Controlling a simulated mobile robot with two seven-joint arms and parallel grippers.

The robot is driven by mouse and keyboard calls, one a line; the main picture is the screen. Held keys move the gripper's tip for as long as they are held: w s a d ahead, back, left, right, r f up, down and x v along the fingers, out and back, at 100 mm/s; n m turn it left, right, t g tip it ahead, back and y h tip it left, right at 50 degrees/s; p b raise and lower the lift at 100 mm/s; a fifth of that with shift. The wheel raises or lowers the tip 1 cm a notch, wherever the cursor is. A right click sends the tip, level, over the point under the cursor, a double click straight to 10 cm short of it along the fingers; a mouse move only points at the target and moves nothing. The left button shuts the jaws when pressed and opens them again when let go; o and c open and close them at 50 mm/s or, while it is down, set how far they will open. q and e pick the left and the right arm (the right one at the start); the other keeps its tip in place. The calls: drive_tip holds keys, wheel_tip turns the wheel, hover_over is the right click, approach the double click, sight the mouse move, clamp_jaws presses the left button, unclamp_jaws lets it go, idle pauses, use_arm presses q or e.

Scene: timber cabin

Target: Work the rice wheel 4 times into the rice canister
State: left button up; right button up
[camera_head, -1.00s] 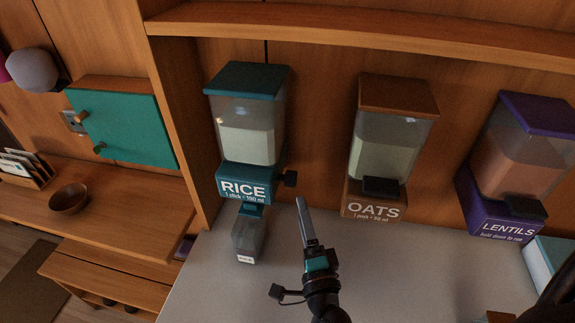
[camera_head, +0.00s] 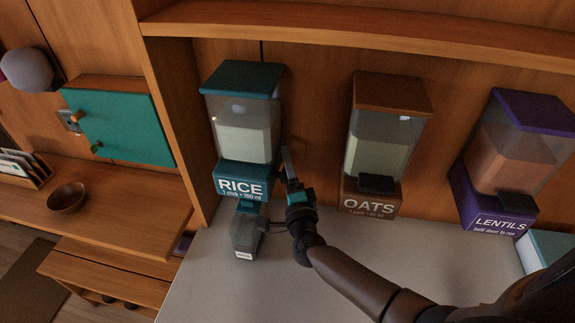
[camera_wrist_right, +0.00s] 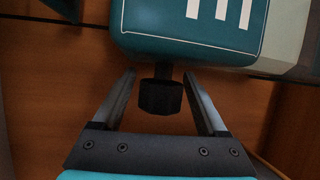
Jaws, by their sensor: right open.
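The rice dispenser (camera_head: 243,135) hangs on the back wall, with a teal lid, a clear bin of pale rice and a teal base lettered RICE. The clear rice canister (camera_head: 246,232) stands on the counter below its spout. My right gripper (camera_head: 286,160) is beside the right side of the dispenser's base. In the right wrist view the dark rice wheel (camera_wrist_right: 160,97) sits on a short stem between my open, apart fingers (camera_wrist_right: 164,90). In the head view my gripper hides the wheel. My left gripper is not in view.
The oats dispenser (camera_head: 382,140) and the lentils dispenser (camera_head: 510,160) hang to the right. A wooden shelf (camera_head: 360,32) runs above. The grey counter (camera_head: 240,295) is clear in front. A wooden bowl (camera_head: 67,198) and a teal cabinet door (camera_head: 120,125) are at left.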

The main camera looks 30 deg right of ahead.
clamp_jaws()
idle(0.7)
